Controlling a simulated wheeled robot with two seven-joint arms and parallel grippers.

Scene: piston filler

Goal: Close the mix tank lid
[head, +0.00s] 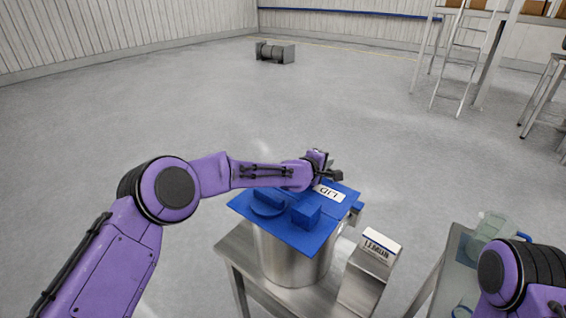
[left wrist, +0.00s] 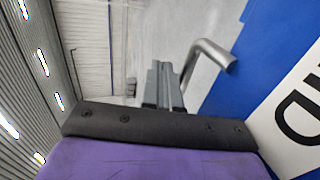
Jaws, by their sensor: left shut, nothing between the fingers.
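The mix tank (head: 290,268) is a metal cylinder on a stand. Its blue lid (head: 285,230), marked LID, covers the top of the tank; I cannot tell whether it sits flush all round. My left gripper (head: 336,175) is shut and empty at the far edge of the lid, beside the white label. In the left wrist view the shut fingers (left wrist: 163,88) are beside a bent metal bar (left wrist: 205,62), with the blue lid (left wrist: 225,95) on the right. I cannot tell whether the fingers touch either. My right gripper is out of view.
A metal box labelled LEMON (head: 378,248) stands right of the tank. A translucent container (head: 492,228) is farther right, near my right arm. Behind is open grey floor, with a dark machine part (head: 275,52) and a ladder (head: 460,65) far off.

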